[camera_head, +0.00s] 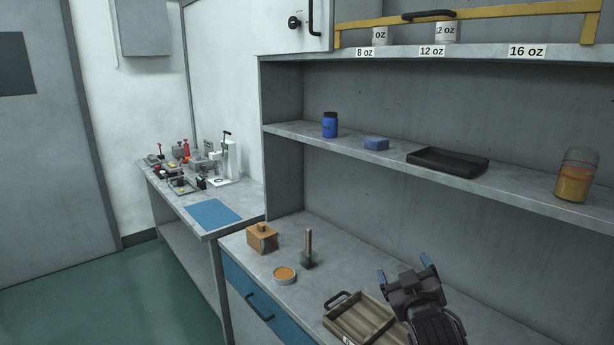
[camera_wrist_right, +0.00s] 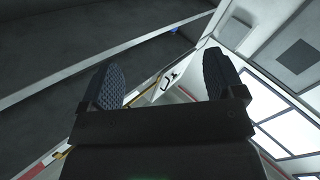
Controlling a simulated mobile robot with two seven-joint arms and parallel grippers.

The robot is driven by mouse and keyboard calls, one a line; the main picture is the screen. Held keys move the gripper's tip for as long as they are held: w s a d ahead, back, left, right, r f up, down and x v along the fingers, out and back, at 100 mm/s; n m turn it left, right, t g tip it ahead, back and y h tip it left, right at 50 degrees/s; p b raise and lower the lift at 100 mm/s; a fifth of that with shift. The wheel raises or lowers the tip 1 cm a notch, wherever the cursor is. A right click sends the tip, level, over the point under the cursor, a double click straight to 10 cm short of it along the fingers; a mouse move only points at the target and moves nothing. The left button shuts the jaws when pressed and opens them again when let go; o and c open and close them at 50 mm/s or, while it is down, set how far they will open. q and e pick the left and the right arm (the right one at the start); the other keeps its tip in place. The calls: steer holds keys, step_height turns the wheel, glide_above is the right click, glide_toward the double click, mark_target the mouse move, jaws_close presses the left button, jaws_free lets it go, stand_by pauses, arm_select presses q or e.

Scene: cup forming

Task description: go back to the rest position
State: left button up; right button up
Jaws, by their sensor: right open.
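My right gripper (camera_head: 408,273) is at the lower right of the head view, above the front counter beside a wooden tray. Its two blue-tipped fingers point up and stand apart. In the right wrist view the fingers (camera_wrist_right: 160,85) are spread with nothing between them. That view looks up past the shelf toward the ceiling. My left gripper is in neither view.
The tray (camera_head: 377,326) has a black handle. A wooden box (camera_head: 262,239), a round orange-filled dish (camera_head: 285,275) and a tamper-like tool (camera_head: 308,255) stand on the counter. Above, the shelf holds a blue jar (camera_head: 330,126), blue block (camera_head: 376,144), black tray (camera_head: 447,173) and amber jar (camera_head: 575,181).

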steer(key=s+d+f+m+g, duration=0.2)
steer(key=s+d+f+g, duration=0.1)
steer(key=s+f, duration=1)
steer(key=s+d+f+m+g, duration=0.2)
steer(key=s+d+f+g, duration=0.1)
steer(key=s+f, duration=1.1)
steer(key=s+d, duration=0.1)
steer(key=s, duration=0.2)
steer(key=shift+d+f, duration=0.2)
steer(key=shift+d, duration=0.05)
